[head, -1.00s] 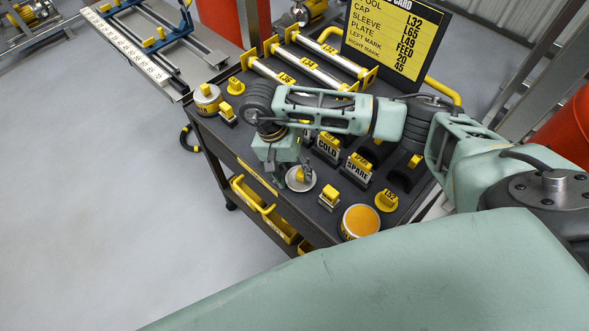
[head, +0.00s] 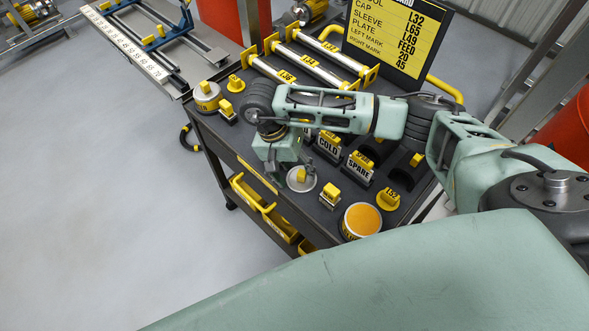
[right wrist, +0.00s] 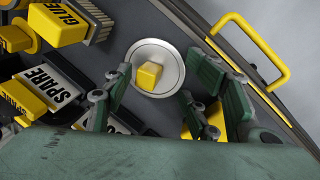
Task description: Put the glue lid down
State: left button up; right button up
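The glue lid is a round silver disc (head: 293,184) with a yellow block knob. It appears to lie flat on the dark cart top near its front edge. It also shows in the right wrist view (right wrist: 172,56). My right gripper (right wrist: 155,84) is open around the knob, with a visible gap on each side of it. In the head view the right gripper (head: 290,178) points down at the lid, partly hidden by its own wrist. An open pot with an orange top (head: 362,219) stands to the right of the lid. My left gripper is not in view.
A small yellow-topped block (head: 330,195) stands between lid and pot. SPARE (head: 358,168) and COLD (head: 328,146) holders stand behind. A yellow L52 piece (head: 388,200) is at the right. A yellow handle (right wrist: 265,60) runs beyond the cart edge.

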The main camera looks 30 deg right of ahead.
jog(key=shift+s+r+p, duration=0.1)
jog(key=shift+r+p, duration=0.15)
jog(key=shift+p, duration=0.05)
jog(key=shift+r+p, duration=0.35)
jog(key=shift+p, duration=0.1)
jog(key=b+v, duration=0.2)
jog(key=v, duration=1)
jog(key=shift+b, duration=0.4)
